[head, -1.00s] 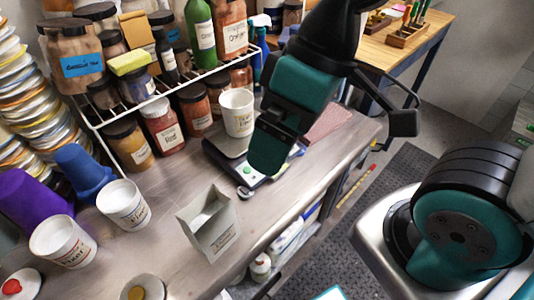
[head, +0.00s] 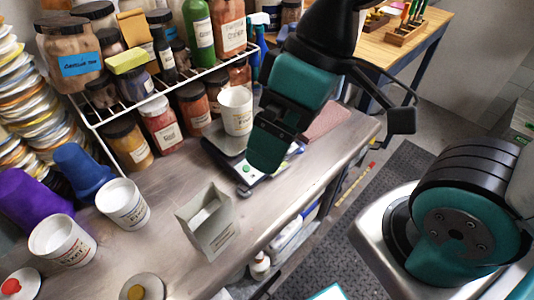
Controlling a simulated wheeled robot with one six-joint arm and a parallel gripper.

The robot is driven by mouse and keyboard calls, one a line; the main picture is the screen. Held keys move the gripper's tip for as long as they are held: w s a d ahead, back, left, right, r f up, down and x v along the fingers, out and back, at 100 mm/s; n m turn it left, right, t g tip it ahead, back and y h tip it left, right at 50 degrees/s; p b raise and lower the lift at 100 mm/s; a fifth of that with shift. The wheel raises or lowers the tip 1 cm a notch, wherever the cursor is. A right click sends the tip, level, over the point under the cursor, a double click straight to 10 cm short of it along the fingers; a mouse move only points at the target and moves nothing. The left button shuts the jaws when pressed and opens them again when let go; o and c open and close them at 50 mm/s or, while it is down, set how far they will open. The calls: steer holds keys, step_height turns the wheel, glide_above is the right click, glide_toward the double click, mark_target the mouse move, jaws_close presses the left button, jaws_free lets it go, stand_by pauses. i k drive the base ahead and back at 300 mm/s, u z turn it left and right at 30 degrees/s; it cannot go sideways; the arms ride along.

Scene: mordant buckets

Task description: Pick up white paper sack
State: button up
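The white paper sack (head: 212,232) stands upright and open-topped on the steel bench, near its front edge. Pale contents show inside its mouth. My gripper (head: 262,152) hangs above the bench, behind and to the right of the sack, and is clear of it. It is seen from behind and the side, and its fingertips are not clearly visible, so I cannot tell whether it is open or shut. No object shows held in it.
White cups (head: 62,242) stand left of the sack. A scale (head: 231,165) with a white cup (head: 236,110) on it sits behind the gripper. A wire rack (head: 170,92) of jars lines the back. A small dish (head: 143,288) lies in front. Bare steel surrounds the sack.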

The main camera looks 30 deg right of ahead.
mark_target(209, 221)
steer(key=k, duration=0.5)
steer(key=z, duration=1.95)
steer(key=i, duration=2.35)
steer(key=u, duration=3.8)
